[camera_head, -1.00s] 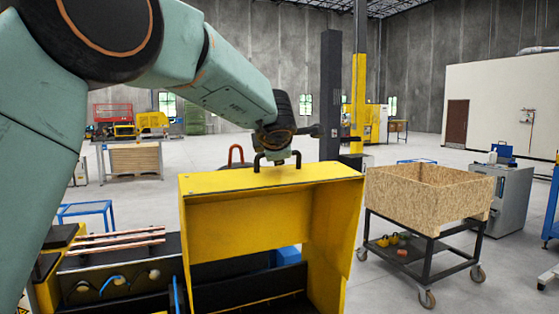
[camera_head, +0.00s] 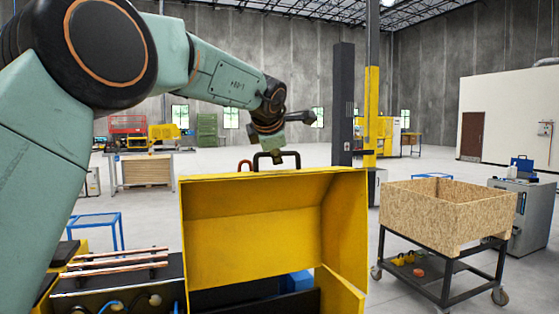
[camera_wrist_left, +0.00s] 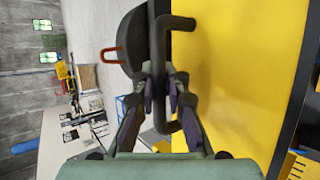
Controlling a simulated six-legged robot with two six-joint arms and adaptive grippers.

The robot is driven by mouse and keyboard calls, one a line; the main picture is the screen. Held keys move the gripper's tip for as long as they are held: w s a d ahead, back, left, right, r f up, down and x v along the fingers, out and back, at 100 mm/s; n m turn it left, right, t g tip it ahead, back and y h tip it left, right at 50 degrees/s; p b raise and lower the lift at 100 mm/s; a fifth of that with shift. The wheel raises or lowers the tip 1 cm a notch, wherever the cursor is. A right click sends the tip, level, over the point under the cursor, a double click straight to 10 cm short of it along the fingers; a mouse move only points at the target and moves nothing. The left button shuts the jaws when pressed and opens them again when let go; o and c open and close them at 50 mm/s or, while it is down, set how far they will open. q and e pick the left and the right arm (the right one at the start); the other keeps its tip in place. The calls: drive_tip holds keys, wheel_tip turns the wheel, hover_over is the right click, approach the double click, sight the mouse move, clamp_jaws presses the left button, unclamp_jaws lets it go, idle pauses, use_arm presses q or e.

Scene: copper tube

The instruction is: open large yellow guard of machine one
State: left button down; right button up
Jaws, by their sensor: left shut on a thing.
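The large yellow guard (camera_head: 255,230) stands tilted up on the machine in the head view, its hollow inner side facing me. A black handle (camera_head: 290,154) sits on its top edge. My left gripper (camera_head: 277,158) is at this handle, with the arm coming in from the left. In the left wrist view my left gripper (camera_wrist_left: 160,85) is shut around the black handle (camera_wrist_left: 183,22), beside the yellow guard face (camera_wrist_left: 235,70). My right gripper is in neither view.
Copper tubes (camera_head: 115,260) lie on the machine left of the guard. A wooden crate (camera_head: 440,215) on a wheeled cart stands to the right. A dark post (camera_head: 343,105) and a yellow post (camera_head: 371,110) rise behind. A blue stand (camera_head: 95,220) is at the left.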

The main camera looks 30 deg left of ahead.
use_arm(q)
drive_tip(key=shift+w+a+r, duration=0.25)
drive_tip(key=shift+r, duration=0.05)
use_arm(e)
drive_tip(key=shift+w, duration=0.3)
use_arm(q)
drive_tip(key=c, duration=1.4)
unclamp_jaws()
drive_tip(key=shift+s+d, duration=0.2)
drive_tip(key=shift+s, duration=0.05)
drive_tip(key=shift+o, duration=0.2)
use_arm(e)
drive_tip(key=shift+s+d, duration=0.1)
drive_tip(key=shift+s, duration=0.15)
use_arm(q)
drive_tip(key=shift+w+a+f, duration=0.1)
drive_tip(key=shift+f, duration=0.1)
drive_tip(key=v, duration=1.2)
drive_tip(key=shift+r, duration=0.15)
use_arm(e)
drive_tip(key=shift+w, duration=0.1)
use_arm(q)
drive_tip(key=shift+w+a, duration=0.1)
drive_tip(key=shift+w, duration=0.05)
